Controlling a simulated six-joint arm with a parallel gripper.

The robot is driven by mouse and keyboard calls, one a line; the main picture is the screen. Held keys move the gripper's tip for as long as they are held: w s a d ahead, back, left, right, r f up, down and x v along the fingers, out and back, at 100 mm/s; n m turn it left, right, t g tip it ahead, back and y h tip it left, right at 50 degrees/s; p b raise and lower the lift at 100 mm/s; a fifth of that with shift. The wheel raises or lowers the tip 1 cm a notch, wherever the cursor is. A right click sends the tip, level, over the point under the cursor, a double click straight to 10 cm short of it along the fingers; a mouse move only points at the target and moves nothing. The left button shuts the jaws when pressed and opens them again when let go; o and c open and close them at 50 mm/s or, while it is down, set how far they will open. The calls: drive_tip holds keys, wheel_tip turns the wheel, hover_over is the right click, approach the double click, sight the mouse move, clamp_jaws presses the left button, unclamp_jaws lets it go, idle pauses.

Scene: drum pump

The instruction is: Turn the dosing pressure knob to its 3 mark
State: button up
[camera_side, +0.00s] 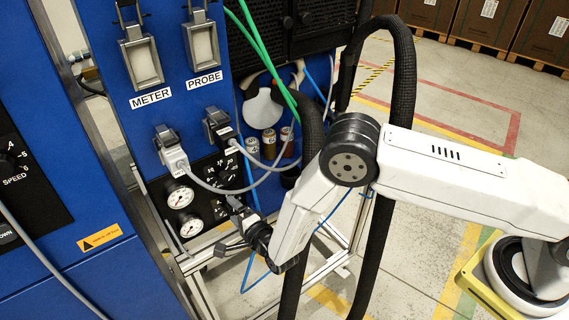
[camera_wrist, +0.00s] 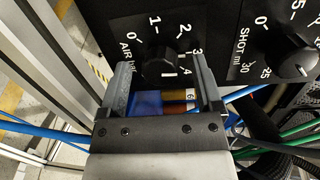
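The panel label on the dial in front of me starts with "AIR"; the word "dosing" is not readable. Its black knob (camera_wrist: 160,66) has a scale from 0 to 4 and a short white line near its lower edge, on the side of the 4; the exact reading is unclear. In the wrist view my gripper (camera_wrist: 164,78) is open, with one finger left of the knob and one right, gaps showing on both sides. In the side view my gripper (camera_side: 229,226) is at the black panel (camera_side: 165,207), beside the gauges, and the knob is not clearly visible.
A second knob (camera_wrist: 298,65) marked "SHOT ml" sits close on the right. Two round gauges (camera_side: 181,198) are left of my gripper. Grey cables (camera_side: 210,188) and blue hoses (camera_wrist: 55,131) run nearby. A metal frame (camera_wrist: 65,75) stands at left.

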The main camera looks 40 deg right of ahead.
drive_tip(key=s, duration=0.7)
drive_tip(key=shift+s+d+r, duration=0.3)
drive_tip(key=shift+s, duration=0.05)
idle(0.5)
